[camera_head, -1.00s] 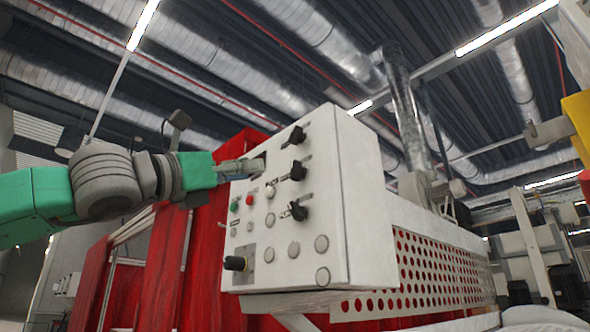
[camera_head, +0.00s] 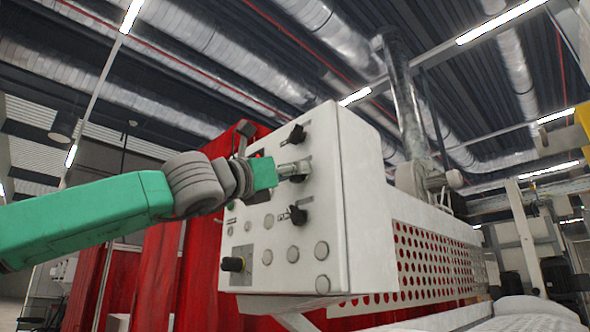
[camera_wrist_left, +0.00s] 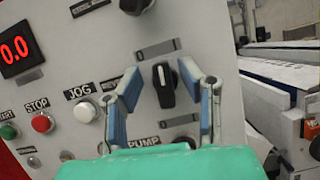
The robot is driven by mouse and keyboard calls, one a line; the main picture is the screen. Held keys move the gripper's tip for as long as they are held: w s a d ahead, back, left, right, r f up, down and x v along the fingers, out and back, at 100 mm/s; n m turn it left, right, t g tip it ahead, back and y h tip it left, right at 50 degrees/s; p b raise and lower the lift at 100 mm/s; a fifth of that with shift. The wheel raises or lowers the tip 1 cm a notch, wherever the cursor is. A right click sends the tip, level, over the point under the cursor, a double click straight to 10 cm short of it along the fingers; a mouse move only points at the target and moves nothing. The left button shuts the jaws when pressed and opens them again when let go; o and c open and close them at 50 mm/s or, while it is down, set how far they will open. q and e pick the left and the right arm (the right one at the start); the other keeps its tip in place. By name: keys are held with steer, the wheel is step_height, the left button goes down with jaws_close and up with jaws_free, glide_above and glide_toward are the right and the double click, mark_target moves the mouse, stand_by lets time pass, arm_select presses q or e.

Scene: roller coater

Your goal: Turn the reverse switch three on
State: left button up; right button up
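The white control panel (camera_head: 270,230) carries three black rotary switches in a column: a top one (camera_head: 297,134), a middle one at my gripper, and a lower one (camera_head: 298,214). My left gripper (camera_head: 292,169) is at the middle switch and partly hides it. In the left wrist view my gripper (camera_wrist_left: 162,78) is open, with one finger on each side of that black switch (camera_wrist_left: 164,92). The switch's knob stands nearly upright. Contact with the fingers is not clear. The small label above it is unreadable. My right gripper is not in view.
The wrist view shows a red display (camera_wrist_left: 16,49), a red STOP button (camera_wrist_left: 43,123), a JOG button (camera_wrist_left: 84,111) and a PUMP label (camera_wrist_left: 143,141). A black knob (camera_head: 233,264) juts from the panel's lower left. A red curtain (camera_head: 160,280) hangs behind.

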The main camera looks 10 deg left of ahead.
arm_select(q)
steer(key=shift+w+a, duration=0.1)
steer(key=shift+a, duration=0.1)
steer(key=shift+c, duration=0.8)
steer(key=shift+a, duration=0.15)
jaws_close()
steer(key=shift+s+d+r, duration=0.15)
steer(key=shift+s+d, duration=0.15)
steer(key=shift+d, duration=0.15)
steer(key=m+p, duration=0.1)
steer(key=m+g+h+p, duration=0.1)
steer(key=m, duration=0.1)
steer(key=m+p, duration=0.1)
steer(key=shift+w+a+r+m+g+h, duration=0.1)
steer(key=shift+a+r+m+g+h, duration=0.1)
steer(key=shift+r+m+g+h, duration=0.15)
steer(key=shift+f+m+g+p, duration=0.1)
steer(key=shift+m+g+p, duration=0.25)
steer(key=shift+m+p, duration=0.3)
steer(key=shift+f+m+h, duration=0.15)
steer(key=shift+m+h, duration=0.2)
steer(key=shift+m, duration=0.25)
steer(key=shift+d+f, duration=0.1)
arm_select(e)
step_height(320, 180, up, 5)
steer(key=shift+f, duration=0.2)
